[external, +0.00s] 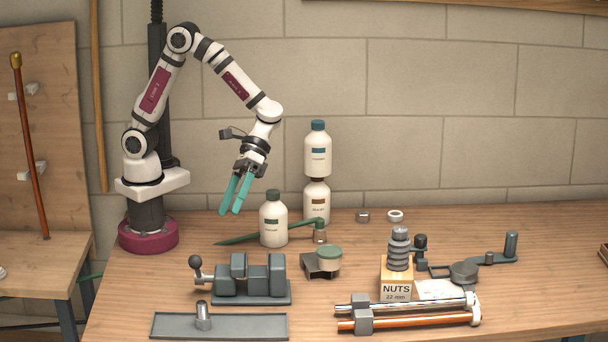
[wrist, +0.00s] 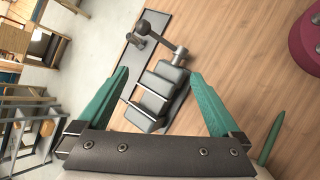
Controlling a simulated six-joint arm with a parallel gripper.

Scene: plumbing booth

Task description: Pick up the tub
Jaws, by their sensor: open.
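A small tub (external: 329,262) with a green lid stands on the bench in the external view, against or on a dark grey block (external: 313,268); I cannot tell which. It does not show in the wrist view. My gripper (external: 230,212) has teal fingers spread apart with nothing between them. It hangs above the back left of the bench, up and to the left of the tub. The open fingers also show in the wrist view (wrist: 158,76), over a grey vise.
The grey vise (external: 253,282) stands front left, behind a flat tray (external: 245,328). A white bottle (external: 273,225) and a stack of two bottles (external: 318,155) stand behind the tub. A nuts box (external: 396,291) and pipes (external: 410,320) lie right. Bare bench separates the tub and box.

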